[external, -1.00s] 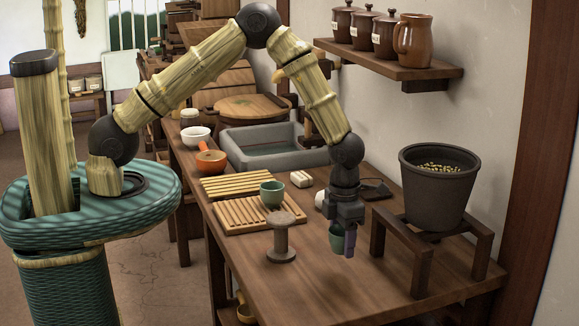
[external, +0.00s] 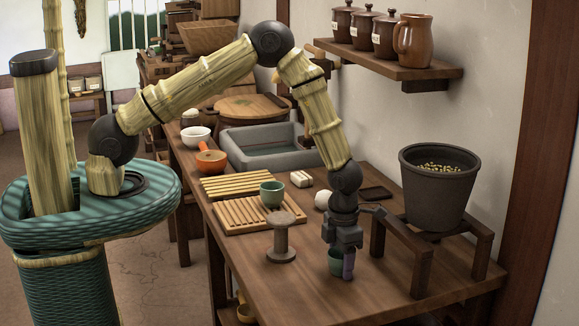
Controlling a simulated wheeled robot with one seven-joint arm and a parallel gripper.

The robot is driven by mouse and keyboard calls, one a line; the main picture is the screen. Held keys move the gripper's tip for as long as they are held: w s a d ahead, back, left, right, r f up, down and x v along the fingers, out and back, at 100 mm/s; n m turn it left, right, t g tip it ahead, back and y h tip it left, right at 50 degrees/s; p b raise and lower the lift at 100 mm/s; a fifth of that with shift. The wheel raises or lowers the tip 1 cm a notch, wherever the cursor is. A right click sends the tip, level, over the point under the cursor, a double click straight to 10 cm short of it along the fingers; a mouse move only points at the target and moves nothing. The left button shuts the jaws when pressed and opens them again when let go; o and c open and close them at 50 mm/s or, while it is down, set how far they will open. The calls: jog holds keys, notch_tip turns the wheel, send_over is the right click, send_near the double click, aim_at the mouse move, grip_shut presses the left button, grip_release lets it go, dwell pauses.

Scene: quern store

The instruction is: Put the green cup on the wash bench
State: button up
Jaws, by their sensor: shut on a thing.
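A second green cup (external: 271,194) stands upright on a slatted rack (external: 240,215) further left.
The spool-shaped stand (external: 281,240) is close on the left. A dark pot of grain (external: 437,185) on a wooden stand (external: 410,240) is on the right. A stone basin (external: 240,155), an orange pan (external: 210,161) and a white bowl (external: 195,137) are further back. The front bench top is clear.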

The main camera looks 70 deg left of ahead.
jog(key=shift+f, duration=0.15)
jog(key=o, duration=1.1)
notch_tip(320, 180, up, 12)
jog(key=shift+r, duration=0.2)
